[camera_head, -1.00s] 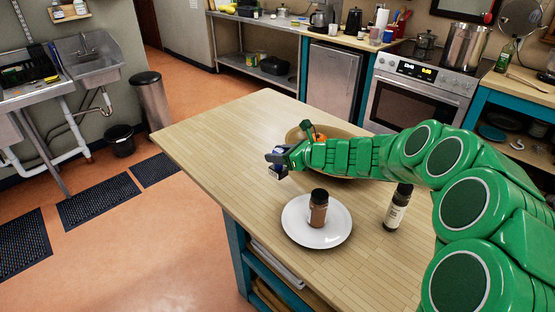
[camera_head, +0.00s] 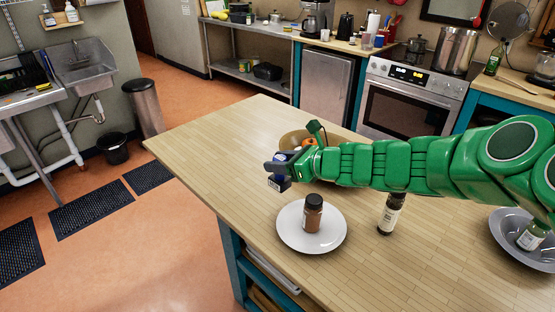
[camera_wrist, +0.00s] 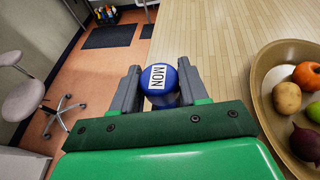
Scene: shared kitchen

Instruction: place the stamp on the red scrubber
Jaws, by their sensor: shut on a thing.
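My gripper (camera_wrist: 160,88) is shut on the stamp (camera_wrist: 160,85), a blue round-topped piece with a white label reading MON. In the head view the stamp (camera_head: 280,184) shows a dark block under my gripper (camera_head: 278,166), held over the wooden table (camera_head: 210,150) left of the fruit bowl. I cannot make out its exact height above the tabletop. I cannot pick out a red scrubber in any view.
A white plate (camera_head: 290,238) bears a brown-filled jar (camera_head: 313,215). A dark bottle (camera_head: 390,214) stands right of it. A tan bowl (camera_wrist: 265,105) with fruit and vegetables lies right of my gripper. A grey bowl (camera_head: 500,222) holds a bottle. The table's left part is clear.

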